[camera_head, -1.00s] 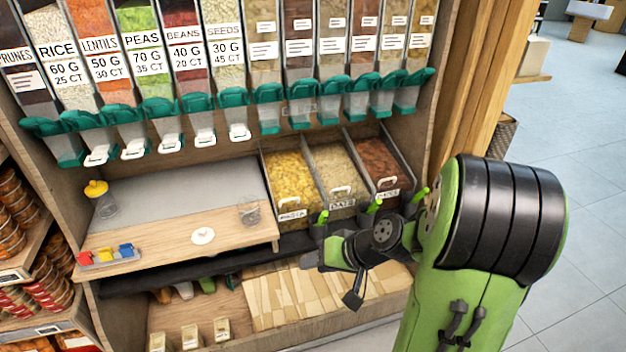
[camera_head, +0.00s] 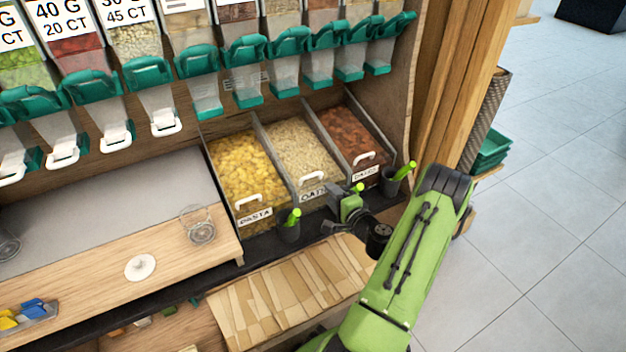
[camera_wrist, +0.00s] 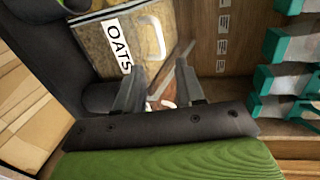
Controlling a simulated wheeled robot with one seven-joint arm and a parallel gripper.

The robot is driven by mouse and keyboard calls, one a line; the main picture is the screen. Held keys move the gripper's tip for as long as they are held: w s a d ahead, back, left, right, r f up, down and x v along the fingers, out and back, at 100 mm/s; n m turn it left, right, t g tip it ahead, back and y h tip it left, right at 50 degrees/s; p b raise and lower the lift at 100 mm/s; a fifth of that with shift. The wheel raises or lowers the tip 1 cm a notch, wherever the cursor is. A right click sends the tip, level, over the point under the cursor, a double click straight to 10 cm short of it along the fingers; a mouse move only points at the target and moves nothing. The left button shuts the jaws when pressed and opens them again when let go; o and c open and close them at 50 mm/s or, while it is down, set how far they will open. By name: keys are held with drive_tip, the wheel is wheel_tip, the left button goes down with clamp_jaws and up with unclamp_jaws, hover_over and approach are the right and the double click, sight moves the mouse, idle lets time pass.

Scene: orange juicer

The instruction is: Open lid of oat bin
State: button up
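The oat bin (camera_head: 300,147) is the middle of three bins, full of pale oats, with a white handle (camera_head: 312,176) and an OATS label at its front. Its lid looks clear and lies closed. In the wrist view the OATS label (camera_wrist: 118,46) and the white handle (camera_wrist: 154,37) lie beyond the fingertips. My gripper (camera_wrist: 160,82) is open, with its two dark fingers apart and nothing between them. In the head view my gripper (camera_head: 337,207) is just in front of the oat bin, low and to the right of its handle. It appears apart from the handle.
The pasta bin (camera_head: 245,172) is on the left and the dates bin (camera_head: 350,132) on the right. Dark cups with green-handled scoops, such as the left one (camera_head: 289,228), stand along the front ledge. Teal dispensers (camera_head: 245,60) hang above. A glass (camera_head: 198,226) stands on the counter.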

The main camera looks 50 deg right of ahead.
sight(313, 176)
drive_tip(key=b+x, duration=0.1)
drive_tip(key=x, duration=0.9)
drive_tip(key=shift+w, duration=0.15)
clamp_jaws()
